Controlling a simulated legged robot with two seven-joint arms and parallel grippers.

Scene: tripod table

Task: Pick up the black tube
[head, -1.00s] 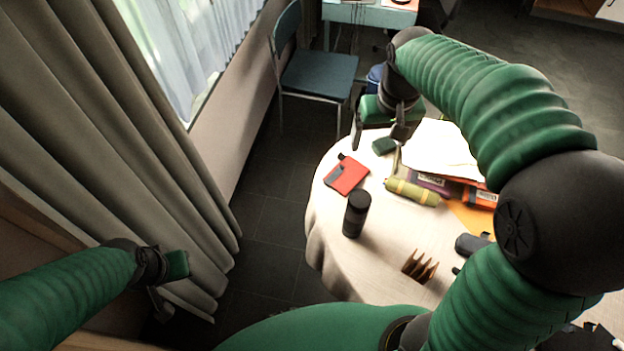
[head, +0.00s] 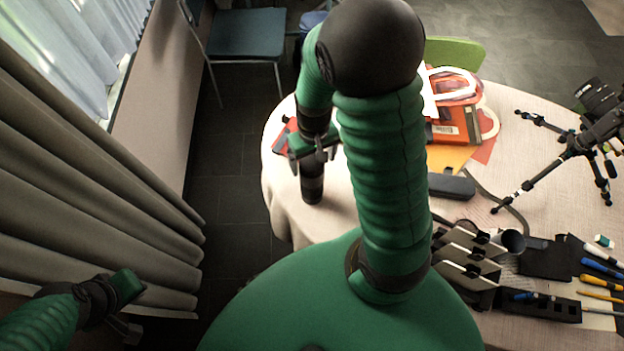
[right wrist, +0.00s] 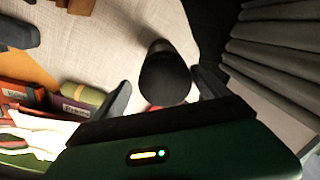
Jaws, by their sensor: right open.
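The black tube (head: 312,188) stands on the table (head: 284,212) near its left edge in the head view. My right gripper (head: 308,160) is open above the tube and overlaps its upper part in that view. In the right wrist view the tube (right wrist: 165,78) shows end-on between the two spread fingers (right wrist: 163,92), with a gap on each side; I see no grip on it. My left gripper (head: 128,308) hangs at the lower left, away from the table, and its finger opening is unclear.
A red item (head: 281,136) lies behind the tube, partly hidden. Wrapped bars (right wrist: 72,102) and papers lie close by. A tripod (head: 560,165), pens (head: 600,283) and a black holder (head: 540,305) occupy the right side. Curtains (head: 90,190) hang at the left.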

